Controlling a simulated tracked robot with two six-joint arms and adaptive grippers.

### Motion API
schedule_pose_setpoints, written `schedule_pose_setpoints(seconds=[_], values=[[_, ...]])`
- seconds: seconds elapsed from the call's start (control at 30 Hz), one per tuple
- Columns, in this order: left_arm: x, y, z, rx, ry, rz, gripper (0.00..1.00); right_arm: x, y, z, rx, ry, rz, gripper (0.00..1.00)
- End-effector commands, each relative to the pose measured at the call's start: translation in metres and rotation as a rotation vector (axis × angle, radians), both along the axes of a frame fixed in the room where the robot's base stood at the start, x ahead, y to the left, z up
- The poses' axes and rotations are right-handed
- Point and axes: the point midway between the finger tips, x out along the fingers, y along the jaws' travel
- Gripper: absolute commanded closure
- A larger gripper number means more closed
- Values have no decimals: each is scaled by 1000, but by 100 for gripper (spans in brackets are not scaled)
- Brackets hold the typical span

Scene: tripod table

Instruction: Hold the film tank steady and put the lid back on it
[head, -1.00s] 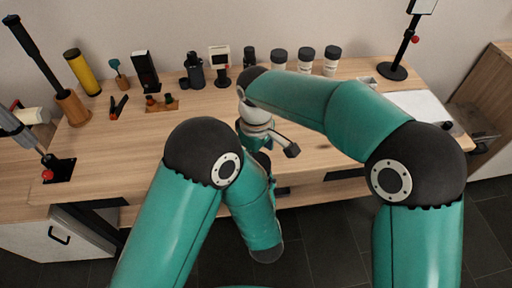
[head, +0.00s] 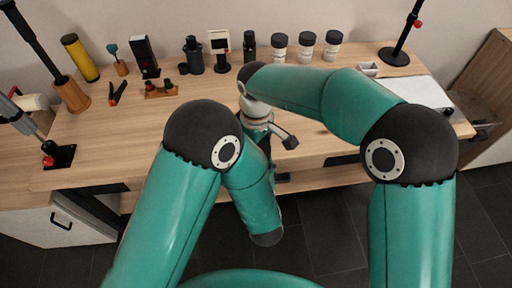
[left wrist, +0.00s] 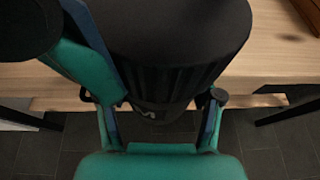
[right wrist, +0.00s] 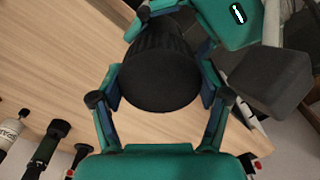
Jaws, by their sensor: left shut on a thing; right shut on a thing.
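In the left wrist view a large black ribbed piece with a flat round top, seemingly the lid (left wrist: 175,28), sits over a narrower black part with pale lettering, seemingly the film tank (left wrist: 155,113). My left gripper (left wrist: 160,106) is shut around the lower part. In the right wrist view my right gripper (right wrist: 160,92) is shut on the black round lid (right wrist: 158,84); parts of my left arm show beyond it. Whether the lid is seated or just above the tank cannot be told.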

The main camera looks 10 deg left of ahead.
Motion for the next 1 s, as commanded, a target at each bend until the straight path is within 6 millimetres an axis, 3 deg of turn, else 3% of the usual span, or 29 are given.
schedule_pose_setpoints(seconds=[0.17,0.5,0.63,0.67,0.7,0.8,1.0], values=[[0,0,1,0,-2,0,100,1,0,0,0,-1,-123,66],[0,0,1,0,-2,0,100,1,0,0,-3,-2,-750,66],[0,0,1,0,-2,0,100,1,0,0,-3,-2,-735,66],[0,0,1,0,-2,0,100,1,0,0,-3,-2,-734,23],[0,0,1,0,-2,0,100,1,0,0,-3,-2,-734,16],[0,0,1,0,-2,0,100,1,0,0,-2,-2,-733,0],[0,0,1,0,-2,0,100,1,0,0,-3,-1,-732,0]])
